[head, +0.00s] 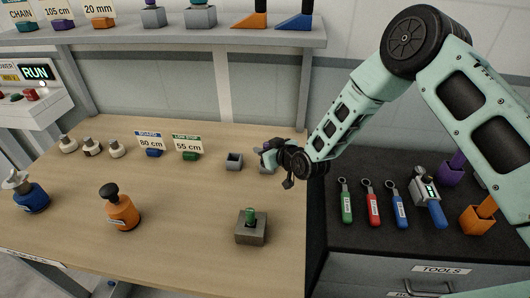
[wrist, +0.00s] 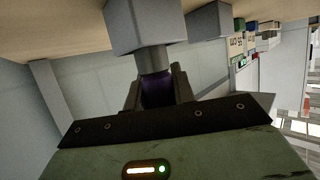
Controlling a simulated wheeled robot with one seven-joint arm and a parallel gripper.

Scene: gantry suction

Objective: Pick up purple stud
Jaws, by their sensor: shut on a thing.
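The purple stud (wrist: 157,88) sits between the two fingers of my gripper (wrist: 157,90) in the wrist view, with the fingers closed on its purple part. Its grey shank (wrist: 153,60) runs to a grey block (wrist: 146,28) on the table; I cannot tell whether the shank is still seated in it. In the head view my gripper (head: 271,154) is at the table's right side, over that grey block (head: 266,166), and mostly hides the stud.
A similar grey block (head: 234,161) stands just left. A larger grey block with a green stud (head: 250,225) is nearer. Bottles, small knobs and signs stand left on the wooden table (head: 185,215). A shelf (head: 165,38) spans the back. Tools lie on the dark cabinet (head: 365,255) at right.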

